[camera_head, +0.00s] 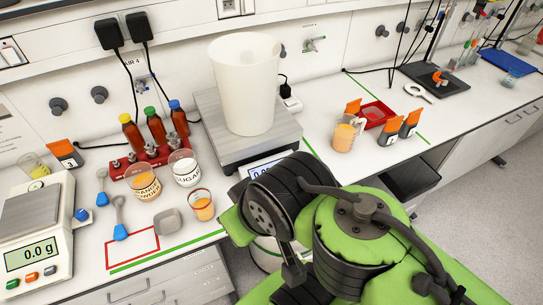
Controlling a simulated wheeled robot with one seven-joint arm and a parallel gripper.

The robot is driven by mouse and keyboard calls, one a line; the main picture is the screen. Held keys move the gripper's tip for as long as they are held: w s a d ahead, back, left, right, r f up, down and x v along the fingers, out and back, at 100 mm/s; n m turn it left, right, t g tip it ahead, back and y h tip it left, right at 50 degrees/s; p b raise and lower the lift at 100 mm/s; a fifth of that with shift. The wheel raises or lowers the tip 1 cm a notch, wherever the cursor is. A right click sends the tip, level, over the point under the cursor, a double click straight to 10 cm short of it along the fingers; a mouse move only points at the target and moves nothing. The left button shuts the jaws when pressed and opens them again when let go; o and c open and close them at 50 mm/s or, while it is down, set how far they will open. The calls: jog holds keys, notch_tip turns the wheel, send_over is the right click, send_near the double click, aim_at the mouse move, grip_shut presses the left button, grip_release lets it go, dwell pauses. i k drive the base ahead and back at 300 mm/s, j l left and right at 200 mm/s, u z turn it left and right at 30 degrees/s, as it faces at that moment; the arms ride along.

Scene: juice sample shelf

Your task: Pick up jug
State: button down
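A large, tall white vessel (245,84) stands upright on the platform scale (230,143) at the back of the bench. It looks open at the top, and I see no clear handle on it. A smaller cup with orange contents (343,138) stands to its right, partly in front of an orange-and-dark block. I cannot tell for certain which of these is the jug. My green and black arm fills the lower right, in front of the bench edge and apart from the vessels. Its fingertips do not show, so I see nothing held.
Red-brown bottles (154,126) in a red rack, sugar (185,168) and orange (143,181) beakers, and a small glass (201,205) crowd the left. A balance (33,240) stands far left. A red tray (376,114) lies right. The bench behind it is fairly clear.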

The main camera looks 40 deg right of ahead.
aim_at(347, 127)
jog(key=z, duration=2)
